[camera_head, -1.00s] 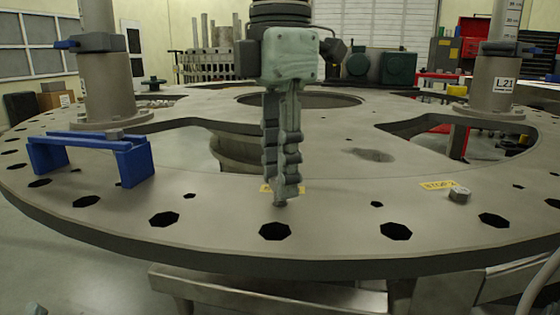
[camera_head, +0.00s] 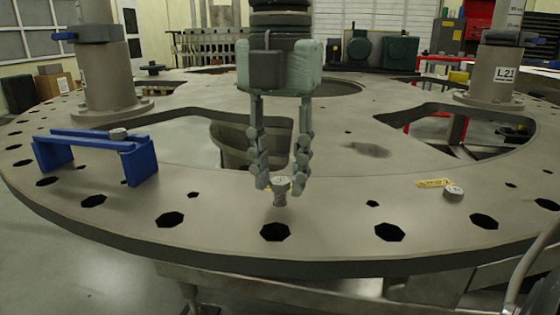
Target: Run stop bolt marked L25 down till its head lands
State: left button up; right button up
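My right gripper (camera_head: 281,183) points down over the front of the big grey turret plate (camera_head: 335,215). Its two fingers are spread, one on each side of a grey stop bolt (camera_head: 281,185). The bolt stands upright, its head above the plate with a length of shank showing below. The fingers look apart from the head, though the left gap is very small. A yellow tag (camera_head: 268,186) lies partly hidden behind the bolt. I cannot read L25 anywhere. A second bolt (camera_head: 453,193) sits low on the plate at right, beside a yellow tag (camera_head: 434,183). My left gripper is not in view.
A blue bracket (camera_head: 95,143) stands on the plate at left, with a grey bolt-like piece (camera_head: 118,133) on it. Grey posts rise at left (camera_head: 102,75) and right (camera_head: 492,75), the right one labelled L21. Several dark holes line the rim, one (camera_head: 275,232) in front of the bolt.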

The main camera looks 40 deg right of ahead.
jog(key=shift+n, duration=1.1)
jog(key=n+p, duration=0.1)
jog(key=n, duration=0.8)
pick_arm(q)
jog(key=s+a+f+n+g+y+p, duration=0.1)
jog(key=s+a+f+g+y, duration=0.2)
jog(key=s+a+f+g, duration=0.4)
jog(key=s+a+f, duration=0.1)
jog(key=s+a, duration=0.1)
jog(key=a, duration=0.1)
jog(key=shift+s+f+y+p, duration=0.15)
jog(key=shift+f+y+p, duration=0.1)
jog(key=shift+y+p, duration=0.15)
pick_arm(e)
jog(key=n, duration=0.8)
jog(key=shift+n, duration=0.4)
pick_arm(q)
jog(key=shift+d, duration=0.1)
